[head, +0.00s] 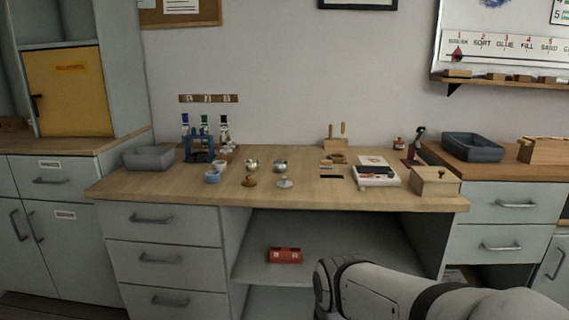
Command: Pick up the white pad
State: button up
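A flat white block (377,181) with dark marks on its front lies on the right part of the wooden workbench (330,196). A thin white sheet or pad (372,160) lies just behind it on a wood-coloured piece. I cannot tell for certain which of the two is the white pad. My arm rises at the lower right, in front of the bench. My gripper is not in view.
A wooden box (435,183) with a knob stands right of the white block. Small cups (213,177), bottles and a grey tray (149,158) stand at the left. A red box (285,256) sits on the shelf below. The bench's front middle is clear.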

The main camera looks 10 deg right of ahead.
aim_at(325, 165)
jog(key=z, duration=0.05)
jog(key=i, duration=0.9)
jog(key=z, duration=0.5)
